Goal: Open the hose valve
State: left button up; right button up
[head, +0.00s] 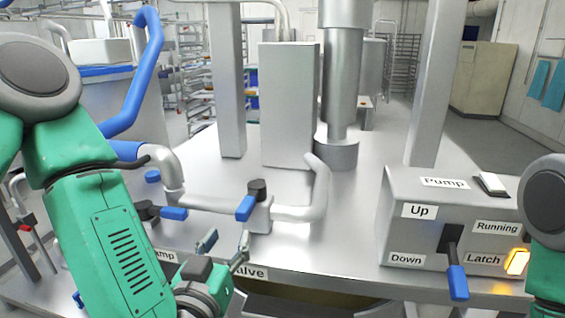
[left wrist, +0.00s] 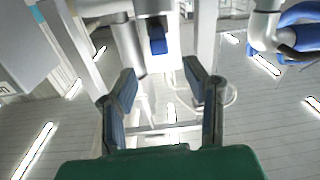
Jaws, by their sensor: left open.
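The hose valve (head: 258,215) sits on the steel pipe, with a black cap and a blue lever (head: 245,207) that points toward me and slightly left. A label reading "Valve" (head: 250,272), partly hidden, is on the table edge below it. My left gripper (head: 228,241) is open and empty, in front of and below the lever, apart from it. In the left wrist view a blue lever (left wrist: 157,37) shows beyond and between the open fingertips (left wrist: 161,75). My right arm shows at the right edge; its gripper is out of view.
A second blue lever (head: 174,213) with a black cap is left of the valve. A blue hose (head: 142,80) rises at the left. The pump box (head: 425,225) with a blue-tipped lever (head: 458,282) stands right. Bare steel table (head: 345,235) lies between.

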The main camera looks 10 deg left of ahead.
aim_at(250, 197)
pick_arm(q)
jog(key=w+m+b, duration=0.1)
jog(key=w+b, duration=0.1)
jog(key=b, duration=0.5)
jog(key=shift+a+h+b, duration=0.1)
jog(key=shift+h+b, duration=0.2)
jog(key=w, duration=0.1)
jog(key=w+r+p, duration=0.1)
jog(key=w, duration=0.1)
jog(key=shift+w+d+p, duration=0.2)
jog(key=shift+w+p, duration=0.1)
jog(key=w, duration=0.3)
jog(key=w+p, duration=0.1)
jog(key=w, duration=0.3)
jog(key=shift+w+f, duration=0.2)
jog(key=shift+w, duration=0.05)
pick_arm(e)
notch_tip(250, 197, down, 4)
jog(key=shift+a, duration=0.1)
pick_arm(q)
jog(key=shift+d, duration=0.1)
jog(key=shift+c, duration=1.2)
grip_shut()
